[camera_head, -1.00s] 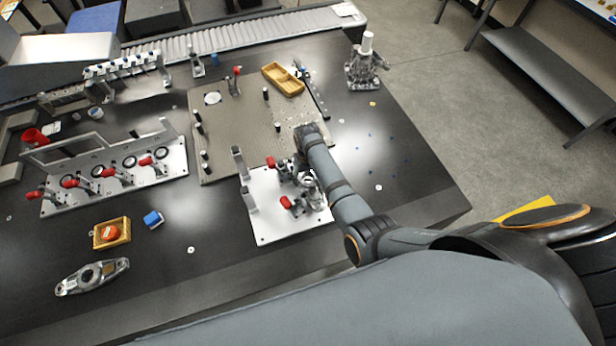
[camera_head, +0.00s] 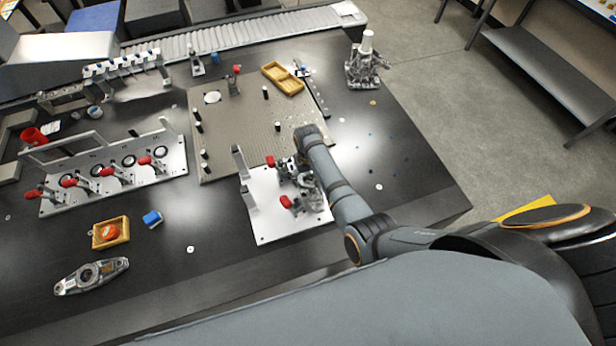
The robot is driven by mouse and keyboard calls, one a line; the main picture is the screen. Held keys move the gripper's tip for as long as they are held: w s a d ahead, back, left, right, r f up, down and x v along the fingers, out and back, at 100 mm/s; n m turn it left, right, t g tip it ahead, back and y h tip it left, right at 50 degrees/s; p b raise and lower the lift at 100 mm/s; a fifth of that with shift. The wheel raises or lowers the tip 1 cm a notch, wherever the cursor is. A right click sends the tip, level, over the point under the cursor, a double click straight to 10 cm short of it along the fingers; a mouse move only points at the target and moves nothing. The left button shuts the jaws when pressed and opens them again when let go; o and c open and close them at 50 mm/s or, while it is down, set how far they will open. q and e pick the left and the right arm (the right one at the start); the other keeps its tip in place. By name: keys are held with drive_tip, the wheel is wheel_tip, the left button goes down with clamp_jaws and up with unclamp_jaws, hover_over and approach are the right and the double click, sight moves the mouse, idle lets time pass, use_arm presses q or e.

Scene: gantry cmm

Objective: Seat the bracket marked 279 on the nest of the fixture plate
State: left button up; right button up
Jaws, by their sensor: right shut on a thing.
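My right arm reaches in from the right, and its gripper (camera_head: 303,172) is over the back right of a pale plate (camera_head: 268,228) with upright posts and red-handled clamps, which looks like the fixture plate. The gripper is shut on a grey metal part, seemingly the bracket (camera_head: 311,189). The part is low among the clamps. The arm and clamps hide much of it, the nest and the fingertips. I cannot read a number or tell whether the part touches the nest. My left gripper is not in view.
A perforated plate (camera_head: 225,135) with black posts lies behind. A clamp fixture (camera_head: 165,172) is at left. A loose metal casting (camera_head: 92,276), a wooden box (camera_head: 111,232) and a blue block (camera_head: 152,218) lie front left. Another casting (camera_head: 365,72) stands back right. The table's right side is mostly clear.

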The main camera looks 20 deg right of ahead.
idle(0.4)
drive_tip(key=shift+p, duration=0.3)
drive_tip(key=shift+r+p, duration=0.1)
drive_tip(key=shift+p, duration=0.2)
idle(0.4)
drive_tip(key=shift+f+b, duration=1)
drive_tip(key=shift+f, duration=0.35)
idle(0.3)
drive_tip(key=o, duration=1.7)
drive_tip(key=shift+o, duration=0.2)
